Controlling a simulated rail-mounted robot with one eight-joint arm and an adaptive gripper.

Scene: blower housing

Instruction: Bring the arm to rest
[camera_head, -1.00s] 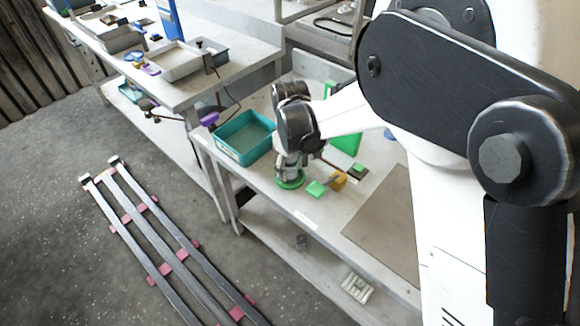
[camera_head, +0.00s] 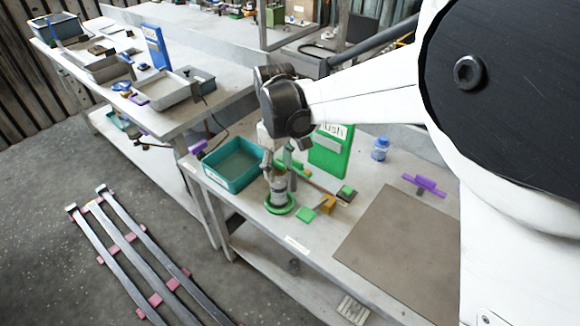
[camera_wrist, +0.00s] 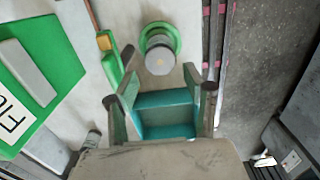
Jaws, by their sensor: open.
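My gripper (camera_head: 279,162) hangs above the near workbench, its fingers spread apart. In the wrist view my gripper (camera_wrist: 159,88) is open, with nothing visible held between the fingers. A grey cylindrical part (camera_head: 280,187) stands upright on a round green base (camera_head: 280,204) just below the gripper in the head view. In the wrist view the cylindrical part (camera_wrist: 159,59) shows beyond the fingertips, clear of them. My forearm reaches in from the right. The fingers partly overlap the part in the head view, so the exact gap is hidden.
A teal bin (camera_head: 231,183) sits left of the gripper; a green labelled board (camera_head: 327,160) stands behind it. Small green and yellow pieces (camera_head: 327,204) lie to the right. A brown mat (camera_head: 400,245) is bare. A blue-capped bottle (camera_head: 380,149) and purple piece (camera_head: 425,185) stand behind it.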

